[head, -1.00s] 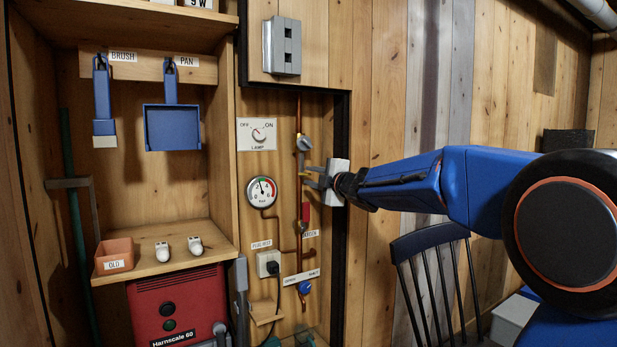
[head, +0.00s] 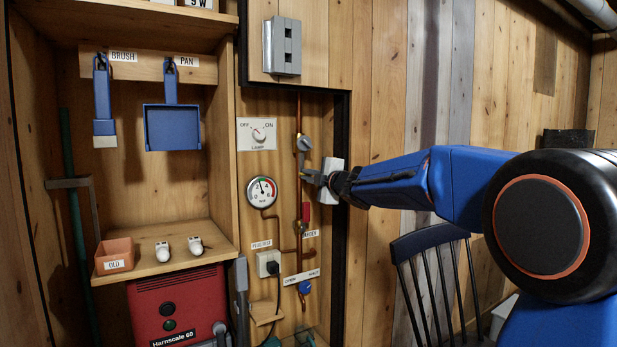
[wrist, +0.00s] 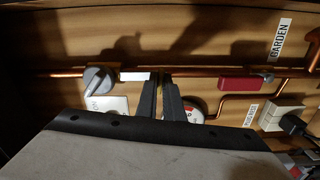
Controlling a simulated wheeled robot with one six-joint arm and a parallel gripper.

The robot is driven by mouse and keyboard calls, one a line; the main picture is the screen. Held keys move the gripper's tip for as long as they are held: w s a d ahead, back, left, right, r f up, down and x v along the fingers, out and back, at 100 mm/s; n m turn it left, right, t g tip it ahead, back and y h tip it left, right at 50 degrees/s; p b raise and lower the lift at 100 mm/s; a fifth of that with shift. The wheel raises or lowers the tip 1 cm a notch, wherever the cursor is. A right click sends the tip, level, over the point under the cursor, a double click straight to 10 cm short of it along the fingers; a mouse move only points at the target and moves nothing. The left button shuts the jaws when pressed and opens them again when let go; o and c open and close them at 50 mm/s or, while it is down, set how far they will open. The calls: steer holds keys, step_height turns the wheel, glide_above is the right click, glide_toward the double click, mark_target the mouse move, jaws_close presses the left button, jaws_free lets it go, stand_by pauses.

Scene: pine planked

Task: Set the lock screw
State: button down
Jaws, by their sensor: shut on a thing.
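My gripper (head: 306,178) is at the vertical copper pipe (head: 298,112), just below a grey knob (head: 304,143). In the wrist view its two dark fingers (wrist: 160,80) are close together with their tips at the pipe. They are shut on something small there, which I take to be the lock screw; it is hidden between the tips. A white piece (wrist: 137,76) lies along the pipe between the fingers and the grey knob (wrist: 97,80).
The pressure gauge (head: 261,192) and lamp switch (head: 257,134) are left of the pipe. A red lever (head: 305,212) and a blue knob (head: 304,287) sit lower. The dark frame edge (head: 341,130) is close on the right. A chair (head: 432,245) stands behind my arm.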

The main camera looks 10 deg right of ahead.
steer(key=m, duration=0.6)
steer(key=shift+m, duration=0.4)
steer(key=m, duration=0.6)
steer(key=shift+f, duration=0.1)
steer(key=shift+m, duration=0.3)
steer(key=c, duration=1.9)
jaws_free()
steer(key=shift+s, duration=0.15)
